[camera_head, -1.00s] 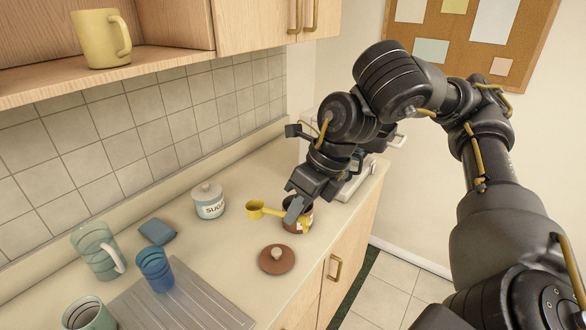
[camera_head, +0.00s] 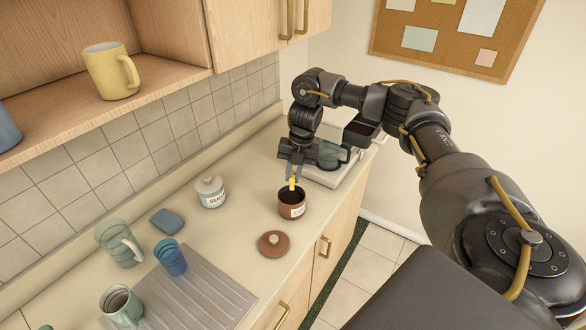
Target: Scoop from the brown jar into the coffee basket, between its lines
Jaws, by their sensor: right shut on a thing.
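The brown jar (camera_head: 291,210) stands open on the counter, with dark grounds showing inside and a pale label on its front. My right gripper (camera_head: 292,172) points down just above the jar, shut on the yellow scoop (camera_head: 292,186). The scoop's handle hangs down to the jar's mouth. Its bowl is not clearly seen, and I cannot tell how deep it is. The dark coffee basket (camera_head: 362,131) shows at the coffee machine (camera_head: 343,174), behind and right of the jar, partly behind my arm. Its lines are not visible. My left gripper is out of view.
The jar's brown lid (camera_head: 273,244) lies in front of the jar. The sugar pot (camera_head: 210,192) stands to the left. A blue cloth (camera_head: 166,222), a blue cup (camera_head: 171,257), green mugs (camera_head: 121,305) and a drainboard (camera_head: 205,300) are nearer. A yellow mug (camera_head: 110,72) is on the shelf.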

